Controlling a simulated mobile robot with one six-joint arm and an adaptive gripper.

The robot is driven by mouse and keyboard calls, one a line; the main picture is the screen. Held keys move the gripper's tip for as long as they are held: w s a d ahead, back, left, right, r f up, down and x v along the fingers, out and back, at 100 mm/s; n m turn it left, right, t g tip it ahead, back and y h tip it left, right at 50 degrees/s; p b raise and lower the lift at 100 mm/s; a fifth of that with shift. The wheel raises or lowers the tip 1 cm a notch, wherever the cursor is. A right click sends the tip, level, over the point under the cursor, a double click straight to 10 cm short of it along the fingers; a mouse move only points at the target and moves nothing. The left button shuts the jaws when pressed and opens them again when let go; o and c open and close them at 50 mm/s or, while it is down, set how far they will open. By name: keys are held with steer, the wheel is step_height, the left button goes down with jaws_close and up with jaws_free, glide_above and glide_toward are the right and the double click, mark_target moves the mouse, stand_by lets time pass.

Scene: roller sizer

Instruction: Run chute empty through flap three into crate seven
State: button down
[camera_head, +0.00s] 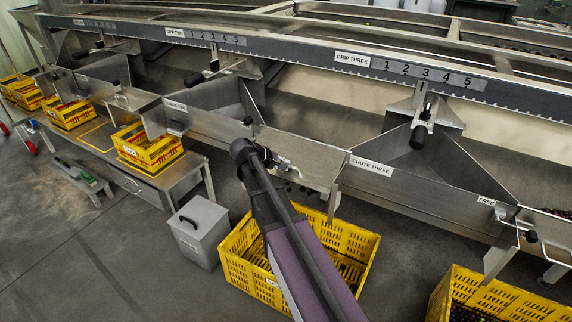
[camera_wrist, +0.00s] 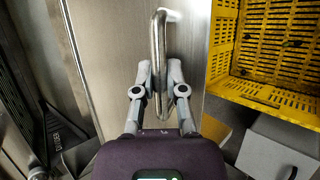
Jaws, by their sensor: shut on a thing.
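My gripper (camera_wrist: 160,80) is shut on an upright metal bar handle (camera_wrist: 158,38) on a flat steel panel (camera_wrist: 118,45). In the head view my gripper (camera_head: 280,164) is at the steel panel (camera_head: 305,158) left of the chute three label. Whether this panel is flap three cannot be read. Chute three (camera_head: 400,183) is a steel trough with sloped sides; its inside is partly hidden. A yellow crate (camera_head: 365,240) stands on the floor below, partly behind my arm, and shows in the wrist view (camera_wrist: 226,45). Its small label is unreadable. Loose dark round items lie in the crate.
A grey lidded box (camera_head: 200,232) stands left of the crate. Another yellow crate (camera_head: 510,302) with dark contents is at the lower right. Yellow crates sit on a steel bench (camera_head: 180,178) at left. The left floor is mostly clear.

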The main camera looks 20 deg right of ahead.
steer(key=shift+w, duration=0.2)
steer(key=c, duration=0.7)
jaws_free()
steer(key=shift+s, duration=0.1)
